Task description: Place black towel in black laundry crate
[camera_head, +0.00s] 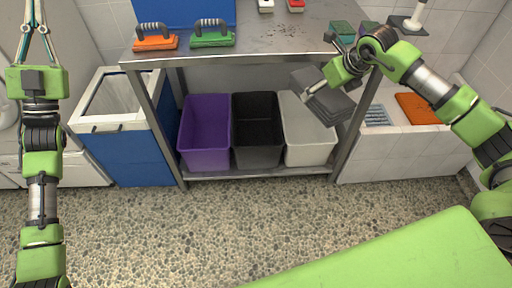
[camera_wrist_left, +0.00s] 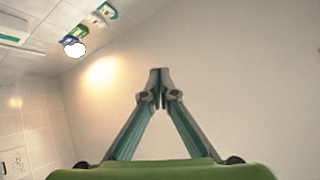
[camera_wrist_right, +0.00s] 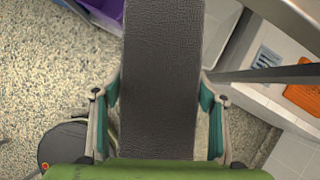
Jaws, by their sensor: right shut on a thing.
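The black towel (camera_head: 326,100) is a dark grey folded stack, tilted in the air in front of the white crate and the shelf's right leg. My right gripper (camera_head: 316,90) is shut on it. In the right wrist view the towel (camera_wrist_right: 160,80) runs between the two fingers and fills the middle. The black laundry crate (camera_head: 257,156) stands on the lower shelf, left of the towel, and its open top shows an empty-looking dark inside. My left gripper (camera_head: 36,22) is raised at the far left, its fingertips together and empty; it also shows in the left wrist view (camera_wrist_left: 159,88).
A purple crate (camera_head: 204,155) and a white crate (camera_head: 309,154) flank the black crate under the metal table (camera_head: 270,50). The table top overhangs them. Brushes (camera_head: 211,38) lie on top. A blue bin (camera_head: 137,158) stands left, a tiled basin (camera_head: 405,150) right. The floor in front is clear.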

